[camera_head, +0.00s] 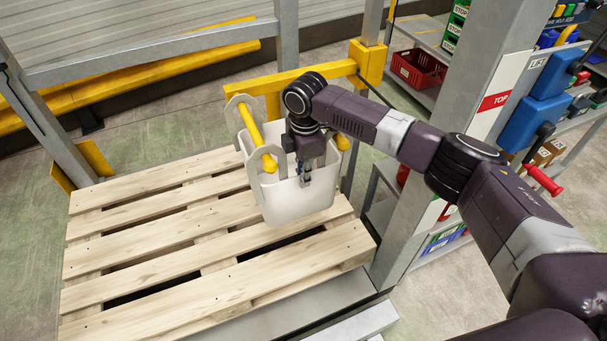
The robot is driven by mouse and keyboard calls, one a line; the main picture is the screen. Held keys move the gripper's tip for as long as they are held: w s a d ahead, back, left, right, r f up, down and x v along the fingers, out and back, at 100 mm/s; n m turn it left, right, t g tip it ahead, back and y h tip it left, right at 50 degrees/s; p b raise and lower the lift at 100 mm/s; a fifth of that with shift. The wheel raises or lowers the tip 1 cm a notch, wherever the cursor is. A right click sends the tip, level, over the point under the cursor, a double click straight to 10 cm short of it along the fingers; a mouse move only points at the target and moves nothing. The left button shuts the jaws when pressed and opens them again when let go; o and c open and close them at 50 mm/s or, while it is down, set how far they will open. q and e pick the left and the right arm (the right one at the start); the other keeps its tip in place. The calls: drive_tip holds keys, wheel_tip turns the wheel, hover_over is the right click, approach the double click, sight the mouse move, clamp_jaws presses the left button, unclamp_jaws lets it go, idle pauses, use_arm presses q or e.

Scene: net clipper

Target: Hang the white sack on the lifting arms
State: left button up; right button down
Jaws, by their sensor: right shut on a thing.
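The white sack (302,200) is upright, its lower part in front of or just over the right part of the pallet. The yellow lifting arms come off a yellow crossbeam (262,84). The left lifting arm (256,136) runs along the sack's left side, and its rounded end shows in front of a pale loop of the sack. The end of the right lifting arm (343,143) shows at the sack's right rim, mostly hidden behind my wrist. My right gripper (306,178) points down and is shut on the sack at its near rim. My left gripper is not in view.
A wooden pallet (160,232) fills the lower left, empty on top. A grey post (440,150) with a lift sign stands at the right. Blue control boxes with a red-handled lever (543,180) are beyond it. A red crate (418,70) sits on a shelf behind.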

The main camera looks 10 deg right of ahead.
drive_tip(key=shift+f, duration=0.2)
drive_tip(key=c, duration=2)
unclamp_jaws()
drive_tip(key=shift+c, duration=0.2)
drive_tip(key=shift+s+f, duration=0.1)
drive_tip(key=shift+r+p, duration=4.4)
drive_tip(key=shift+r, duration=0.2)
drive_tip(key=s+d+p, duration=0.3)
drive_tip(key=s+p, duration=0.5)
drive_tip(key=s, duration=0.7)
drive_tip(key=shift+s, duration=0.35)
